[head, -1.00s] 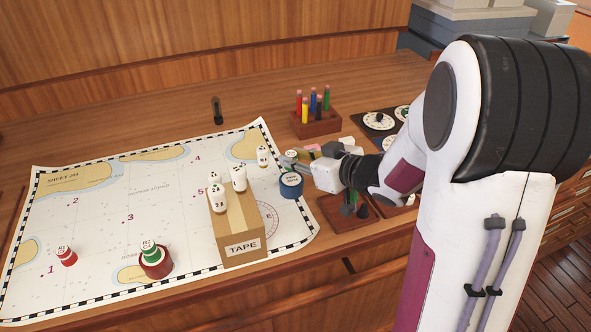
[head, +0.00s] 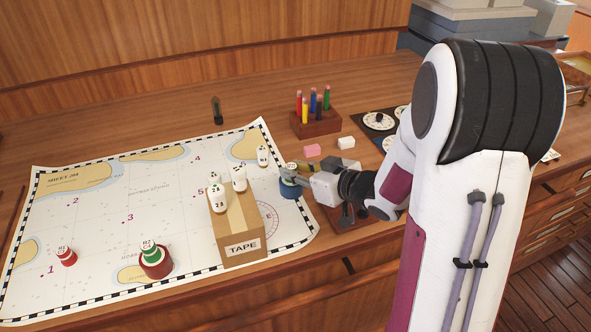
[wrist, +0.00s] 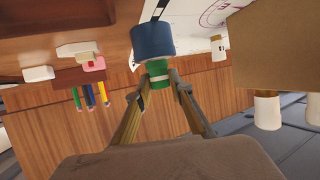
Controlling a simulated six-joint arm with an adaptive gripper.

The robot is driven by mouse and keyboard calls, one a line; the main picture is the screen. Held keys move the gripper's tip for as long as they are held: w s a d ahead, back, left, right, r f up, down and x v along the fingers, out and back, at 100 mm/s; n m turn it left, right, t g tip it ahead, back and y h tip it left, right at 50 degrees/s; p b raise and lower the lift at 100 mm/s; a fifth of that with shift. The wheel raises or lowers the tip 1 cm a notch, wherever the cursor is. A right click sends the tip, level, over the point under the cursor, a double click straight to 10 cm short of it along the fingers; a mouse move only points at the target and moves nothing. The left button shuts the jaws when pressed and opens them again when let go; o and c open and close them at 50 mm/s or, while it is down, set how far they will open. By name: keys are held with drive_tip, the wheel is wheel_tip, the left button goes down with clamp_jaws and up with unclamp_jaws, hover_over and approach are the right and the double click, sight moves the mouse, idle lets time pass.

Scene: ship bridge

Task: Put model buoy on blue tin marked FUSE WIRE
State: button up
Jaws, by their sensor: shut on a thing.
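The model buoy (head: 291,168) is green with a white band and a pale top. My gripper (head: 286,172) is shut on it, one finger on each side; the wrist view shows the green body (wrist: 157,73) between the fingertips. The blue tin (head: 290,189) stands on the chart's right edge, directly under the buoy. In the wrist view the tin (wrist: 152,40) meets the buoy's base with no clear gap, so it seems to touch. The tin's marking cannot be read.
A TAPE box (head: 240,235) carrying several white buoys stands left of the tin. Another white buoy (head: 262,156) stands close behind it. A pen block (head: 316,124) and pink eraser (head: 312,150) lie further back. A red buoy (head: 67,257) and a red tin (head: 156,266) are left.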

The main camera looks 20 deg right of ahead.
drive_tip(key=shift+f, duration=0.1)
drive_tip(key=o, duration=0.9)
drive_tip(key=shift+s+d+r, duration=0.2)
drive_tip(key=shift+s+r, duration=0.15)
drive_tip(key=shift+s, duration=0.1)
drive_tip(key=v, duration=1)
drive_tip(key=shift+s+r, duration=0.2)
drive_tip(key=shift+s, duration=0.15)
drive_tip(key=shift+d, duration=0.1)
